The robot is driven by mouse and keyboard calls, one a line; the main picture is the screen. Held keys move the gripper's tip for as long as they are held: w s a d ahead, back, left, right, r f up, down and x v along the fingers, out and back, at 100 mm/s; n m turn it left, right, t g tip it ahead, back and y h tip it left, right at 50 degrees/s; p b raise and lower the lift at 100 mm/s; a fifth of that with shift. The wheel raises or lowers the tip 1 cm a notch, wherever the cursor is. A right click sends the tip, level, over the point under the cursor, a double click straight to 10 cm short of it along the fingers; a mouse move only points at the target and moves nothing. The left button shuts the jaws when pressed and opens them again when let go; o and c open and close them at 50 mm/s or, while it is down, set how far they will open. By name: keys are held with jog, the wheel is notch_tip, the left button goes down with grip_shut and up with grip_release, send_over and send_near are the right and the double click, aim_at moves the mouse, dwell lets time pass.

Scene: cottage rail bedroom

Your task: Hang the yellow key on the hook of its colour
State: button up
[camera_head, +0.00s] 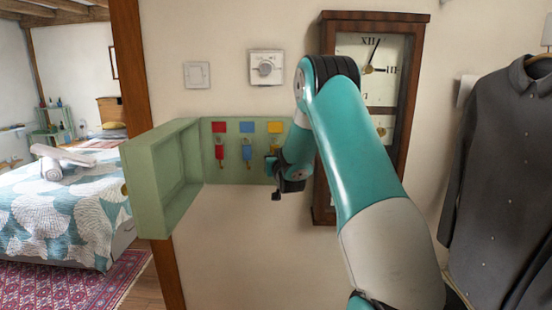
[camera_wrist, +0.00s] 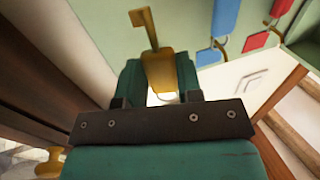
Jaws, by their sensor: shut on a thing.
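My gripper (camera_wrist: 160,82) is shut on the yellow key (camera_wrist: 158,70), whose shaft points away from the fingers toward the pale green panel. In the head view my gripper (camera_head: 272,172) is at the right end of the open green key cabinet (camera_head: 165,195), just below the yellow plate (camera_head: 275,127). Yellow shows below that plate; I cannot tell whether it is the key or the hook. The yellow hook is not clear in either view. I cannot tell whether the key touches anything.
A red key (camera_head: 219,153) and a blue key (camera_head: 247,153) hang under their red and blue plates, left of my gripper. The cabinet door stands open at left. A wooden clock (camera_head: 410,100) is close on the right. A thermostat (camera_head: 265,67) and light switch (camera_head: 197,75) are above.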

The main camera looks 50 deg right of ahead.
jog(key=shift+w+d+f+b, duration=0.35)
jog(key=shift+w+d, duration=0.45)
jog(key=shift+d, duration=0.15)
jog(key=shift+w+d+f+b, duration=0.3)
jog(key=shift+w+d, duration=0.5)
jog(key=shift+d, duration=0.1)
jog(key=o, duration=1)
jog(key=b+v, duration=0.7)
jog(key=v, duration=1)
jog(key=shift+b, duration=0.3)
